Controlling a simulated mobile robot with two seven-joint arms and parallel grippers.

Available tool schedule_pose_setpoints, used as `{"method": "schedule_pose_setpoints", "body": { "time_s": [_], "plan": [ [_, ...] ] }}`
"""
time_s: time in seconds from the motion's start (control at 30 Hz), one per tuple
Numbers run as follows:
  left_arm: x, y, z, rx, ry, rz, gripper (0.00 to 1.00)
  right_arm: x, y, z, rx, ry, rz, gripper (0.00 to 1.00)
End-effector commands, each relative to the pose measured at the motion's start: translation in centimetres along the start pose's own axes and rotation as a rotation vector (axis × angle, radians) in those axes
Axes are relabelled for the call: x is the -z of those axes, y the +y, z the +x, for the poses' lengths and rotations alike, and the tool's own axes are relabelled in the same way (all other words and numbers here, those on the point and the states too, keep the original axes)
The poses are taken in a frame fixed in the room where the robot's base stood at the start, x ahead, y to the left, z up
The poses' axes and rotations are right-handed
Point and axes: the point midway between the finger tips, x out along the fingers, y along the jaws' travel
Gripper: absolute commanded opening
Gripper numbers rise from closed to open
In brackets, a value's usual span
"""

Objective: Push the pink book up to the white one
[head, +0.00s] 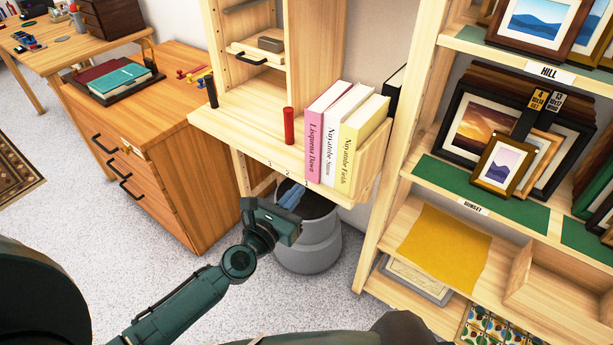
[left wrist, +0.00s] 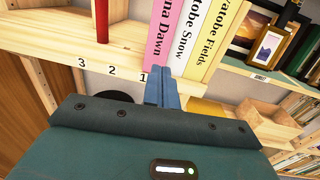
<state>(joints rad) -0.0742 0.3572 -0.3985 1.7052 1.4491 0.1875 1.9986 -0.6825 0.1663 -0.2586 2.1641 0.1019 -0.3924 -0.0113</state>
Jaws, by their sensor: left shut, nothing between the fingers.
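The pink book (head: 318,130) stands upright on a wooden shelf, its spine facing me. The white book (head: 338,135) stands directly to its right, with no clear gap between them in the head view. In the left wrist view the pink book (left wrist: 163,40) and white book (left wrist: 187,45) also stand side by side. My left gripper (head: 291,195) is shut and empty, in front of and below the shelf edge, a little left of the pink book. Its blue fingers (left wrist: 163,90) show below the books in the left wrist view. My right gripper is not in view.
A yellow book (head: 362,140) stands right of the white one, by a wooden end panel. A red cylinder (head: 289,126) stands left of the pink book. Numbers mark the shelf's front edge. A grey bin (head: 308,240) stands below.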

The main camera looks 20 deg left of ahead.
Motion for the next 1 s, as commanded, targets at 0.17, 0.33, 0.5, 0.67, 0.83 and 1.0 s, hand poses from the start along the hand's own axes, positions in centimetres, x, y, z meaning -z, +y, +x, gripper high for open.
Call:
{"method": "schedule_pose_setpoints", "body": {
  "time_s": [0.17,0.33,0.5,0.67,0.83,1.0],
  "plan": [
    [-0.1,0.0,3.2,0.0,-0.001,0.001,0.0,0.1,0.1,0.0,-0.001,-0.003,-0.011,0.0],
    [0.0,0.0,4.8,0.0,0.0,0.002,0.0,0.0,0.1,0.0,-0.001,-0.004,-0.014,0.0],
    [0.0,0.0,5.3,0.0,0.0,0.002,0.0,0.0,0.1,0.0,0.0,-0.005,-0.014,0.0],
    [0.1,0.0,5.2,0.0,0.0,0.002,0.0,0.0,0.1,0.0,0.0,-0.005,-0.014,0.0],
    [0.1,0.0,5.7,-0.002,-0.001,-0.001,0.0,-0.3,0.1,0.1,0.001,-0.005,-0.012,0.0],
    [0.1,0.0,6.9,-0.002,-0.001,0.0,0.0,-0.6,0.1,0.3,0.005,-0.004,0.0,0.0]
  ]
}}
